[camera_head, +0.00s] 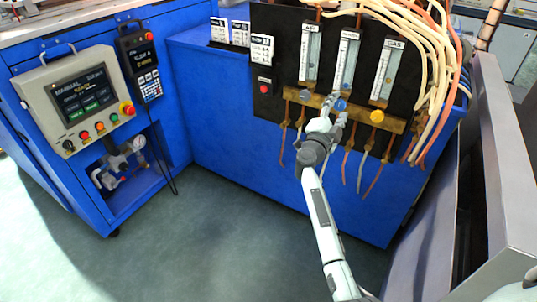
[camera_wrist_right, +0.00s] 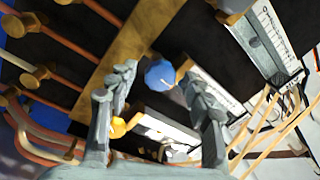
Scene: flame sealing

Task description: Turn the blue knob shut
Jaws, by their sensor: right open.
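The blue knob (camera_head: 341,104) sits on the brass bar under the middle flow meter. In the right wrist view the blue knob (camera_wrist_right: 160,74) shows between the two fingertips, with visible gaps on both sides. My right gripper (camera_head: 331,108) reaches up to the panel and is right at the knob. It is open, and its fingers (camera_wrist_right: 162,82) stand either side of the knob; how deep the knob sits between them is hard to tell. My left gripper is not in view.
A yellow knob (camera_head: 376,116) is to the right on the brass bar (camera_head: 397,125), and another knob (camera_head: 305,95) is to the left. Flow meters (camera_head: 347,62) stand above. Pale and orange hoses (camera_head: 437,80) hang at the right. A control panel (camera_head: 82,100) stands at the left.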

